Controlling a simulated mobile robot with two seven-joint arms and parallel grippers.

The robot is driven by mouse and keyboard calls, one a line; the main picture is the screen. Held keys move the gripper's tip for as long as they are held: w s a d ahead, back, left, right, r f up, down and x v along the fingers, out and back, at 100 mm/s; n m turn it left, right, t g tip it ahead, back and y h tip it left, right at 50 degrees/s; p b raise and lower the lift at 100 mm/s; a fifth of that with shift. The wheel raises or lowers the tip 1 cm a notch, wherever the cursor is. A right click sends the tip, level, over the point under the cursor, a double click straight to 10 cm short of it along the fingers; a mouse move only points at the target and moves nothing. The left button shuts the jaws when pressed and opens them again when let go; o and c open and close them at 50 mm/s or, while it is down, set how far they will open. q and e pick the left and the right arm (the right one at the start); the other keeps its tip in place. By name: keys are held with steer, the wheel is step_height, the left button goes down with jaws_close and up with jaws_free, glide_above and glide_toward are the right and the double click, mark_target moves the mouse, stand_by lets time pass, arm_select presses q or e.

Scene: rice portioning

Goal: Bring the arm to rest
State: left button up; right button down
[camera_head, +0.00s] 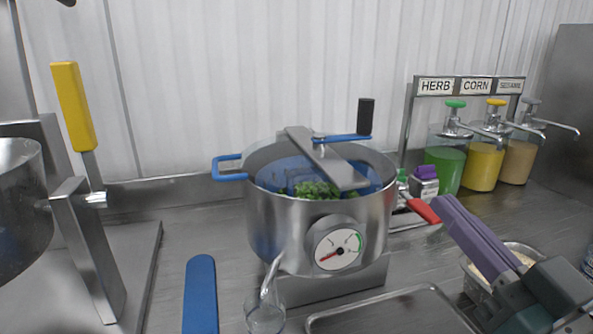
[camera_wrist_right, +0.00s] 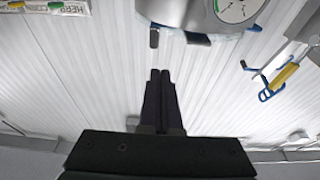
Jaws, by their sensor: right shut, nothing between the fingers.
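My right gripper (camera_head: 447,210) comes in from the lower right, with long purple-grey fingers reaching up and left. It is to the right of the steel pot and holds nothing. In the right wrist view its two dark fingers (camera_wrist_right: 160,76) lie together, with only a thin line between them. My left gripper is not in view.
A steel pot (camera_head: 278,218) with a crank, blue handles, a dial and green bits inside stands mid-counter. Dispensers (camera_head: 482,168) stand back right. A metal tray (camera_head: 395,312), a glass (camera_head: 264,317) and a blue handle (camera_head: 200,295) are in front. A yellow-handled lever (camera_head: 73,105) rises left.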

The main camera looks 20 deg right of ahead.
steer(key=s+a+f+n+g+y+p, duration=0.1)
steer(key=s+a+f+n+g+p, duration=0.1)
steer(key=s+a+f+g, duration=0.85)
steer(key=s+d+r+g, duration=0.2)
steer(key=s+d+g, duration=0.2)
steer(key=s+g, duration=0.3)
step_height(320, 180, up, 37)
steer(key=p, duration=3.8)
steer(key=shift+r+h, duration=0.2)
steer(key=shift+h, duration=0.2)
steer(key=shift+d, duration=0.1)
